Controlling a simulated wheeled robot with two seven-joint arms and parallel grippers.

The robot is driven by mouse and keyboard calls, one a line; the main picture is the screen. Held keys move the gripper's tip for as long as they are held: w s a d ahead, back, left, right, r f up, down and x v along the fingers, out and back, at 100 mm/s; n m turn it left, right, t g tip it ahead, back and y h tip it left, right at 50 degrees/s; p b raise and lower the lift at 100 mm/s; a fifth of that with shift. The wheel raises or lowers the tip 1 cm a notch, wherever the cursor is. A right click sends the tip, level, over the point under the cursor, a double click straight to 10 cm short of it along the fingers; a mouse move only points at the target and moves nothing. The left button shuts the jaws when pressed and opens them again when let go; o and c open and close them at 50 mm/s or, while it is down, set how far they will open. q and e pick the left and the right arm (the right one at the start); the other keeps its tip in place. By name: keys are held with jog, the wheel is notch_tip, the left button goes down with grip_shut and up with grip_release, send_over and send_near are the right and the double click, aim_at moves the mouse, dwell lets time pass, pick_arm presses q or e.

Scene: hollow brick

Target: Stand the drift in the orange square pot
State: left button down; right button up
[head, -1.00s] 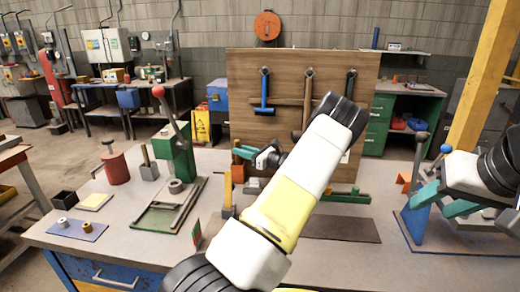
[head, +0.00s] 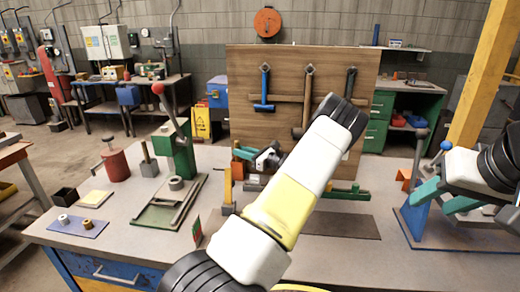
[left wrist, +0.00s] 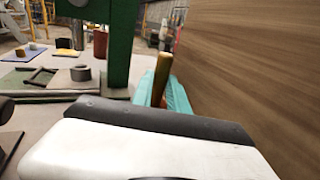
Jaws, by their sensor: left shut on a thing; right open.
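My left gripper (head: 246,154) is shut on the drift, a brownish-gold rod (left wrist: 162,76) that stands roughly upright between the teal fingers in the left wrist view. Its upper end (head: 236,144) shows just above the fingers in the head view. The orange square pot (head: 238,172) shows directly below the fingers, close to the wooden board. A trace of orange-red also shows low between the fingers in the left wrist view. The drift's lower end is hidden, so I cannot tell whether it is inside the pot. My right gripper (head: 432,198) is open and empty at the right.
A yellow rod in a grey block (head: 228,190) stands just left of the pot. A green press (head: 178,160) stands further left. The wooden tool board (head: 350,120) rises close behind. A dark mat (head: 340,227) lies clear in front. A blue post stands beside my right gripper.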

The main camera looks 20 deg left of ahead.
pick_arm(q)
jog(key=shift+f, duration=0.9)
jog(key=c, duration=1.2)
grip_release()
